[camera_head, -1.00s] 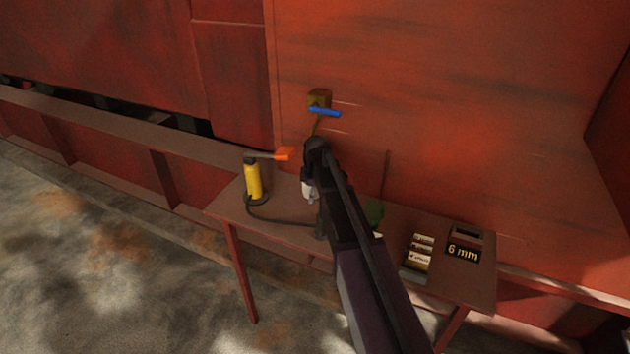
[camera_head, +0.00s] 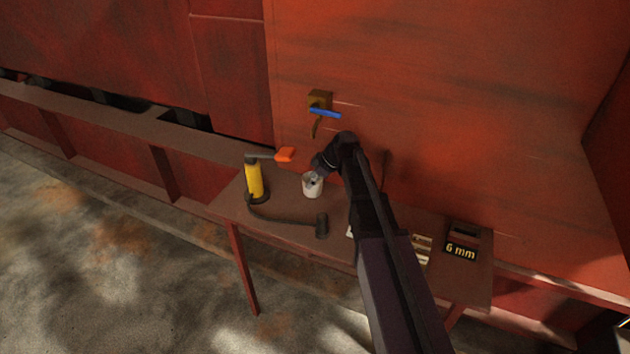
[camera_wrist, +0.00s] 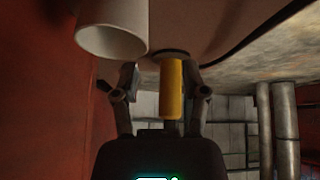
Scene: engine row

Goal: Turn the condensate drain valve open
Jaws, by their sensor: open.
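The condensate drain valve is a brass body (camera_head: 319,98) on the red wall, with a blue lever (camera_head: 325,113) lying nearly level across it and a short bent outlet below. My gripper (camera_wrist: 162,72) is open and empty. In the head view it is below the valve, low over the table by a white cup (camera_head: 312,187), and my wrist partly hides it. The valve is not in the wrist view.
The wall around the lever is clear.

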